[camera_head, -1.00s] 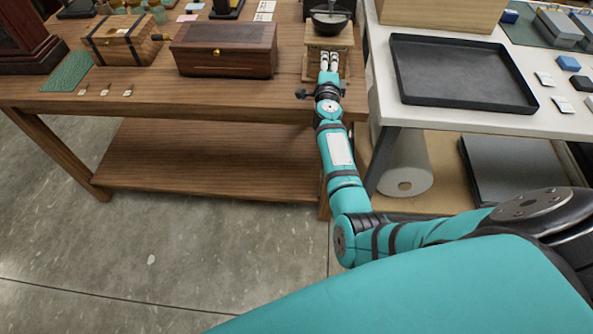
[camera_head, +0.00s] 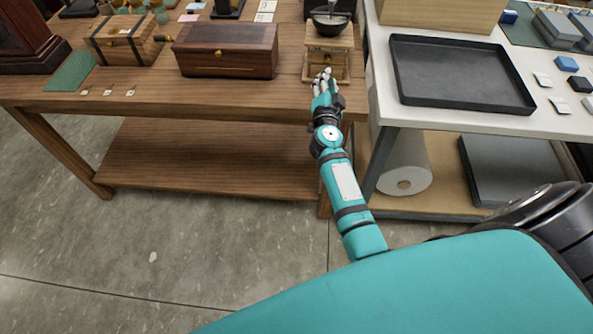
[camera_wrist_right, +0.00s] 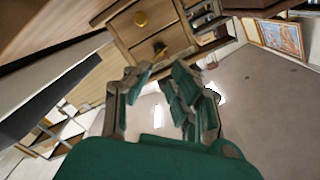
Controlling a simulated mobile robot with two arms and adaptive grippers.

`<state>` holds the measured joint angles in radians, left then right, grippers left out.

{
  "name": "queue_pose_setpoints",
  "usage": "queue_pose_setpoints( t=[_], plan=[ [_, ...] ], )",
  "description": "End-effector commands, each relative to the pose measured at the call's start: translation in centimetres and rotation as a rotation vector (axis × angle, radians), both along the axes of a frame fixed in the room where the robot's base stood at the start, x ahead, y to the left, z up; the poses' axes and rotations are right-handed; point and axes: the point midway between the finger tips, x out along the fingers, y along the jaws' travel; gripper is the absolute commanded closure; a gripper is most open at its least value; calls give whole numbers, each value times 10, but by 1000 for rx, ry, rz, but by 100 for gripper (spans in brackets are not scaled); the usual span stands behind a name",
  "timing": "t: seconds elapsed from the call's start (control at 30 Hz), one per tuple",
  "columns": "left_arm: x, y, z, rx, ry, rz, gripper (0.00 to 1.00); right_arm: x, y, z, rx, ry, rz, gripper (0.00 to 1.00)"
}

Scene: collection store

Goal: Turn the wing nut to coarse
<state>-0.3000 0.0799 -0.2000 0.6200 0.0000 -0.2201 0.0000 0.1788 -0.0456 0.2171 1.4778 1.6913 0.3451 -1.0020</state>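The wooden grinder (camera_head: 341,46) with a dark metal bowl top (camera_head: 331,20) stands at the back right of the brown table. No wing nut can be made out clearly in the head view. My right gripper (camera_head: 324,76) is just in front of the grinder's lower front. In the wrist view its fingers (camera_wrist_right: 160,78) are apart with nothing between them. My left gripper is not in view.
A dark wooden box (camera_head: 225,52) and a banded chest (camera_head: 124,40) stand left of the grinder on the brown table (camera_head: 200,98). A black tray (camera_head: 460,75) lies on the white table to the right. The tabletop before the dark box is clear.

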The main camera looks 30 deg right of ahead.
Motion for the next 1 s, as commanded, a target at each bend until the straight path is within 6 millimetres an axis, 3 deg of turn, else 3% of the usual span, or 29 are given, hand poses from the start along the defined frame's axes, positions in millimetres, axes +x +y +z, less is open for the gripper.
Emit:
queue_pose_setpoints(
  t=[0.47, 1.0],
  plan=[
    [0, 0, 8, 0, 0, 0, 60, -84, 51, -1, 3, 1, 0, 79],
    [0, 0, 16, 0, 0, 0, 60, -83, 105, -94, -137, 203, 217, 79]
  ],
)
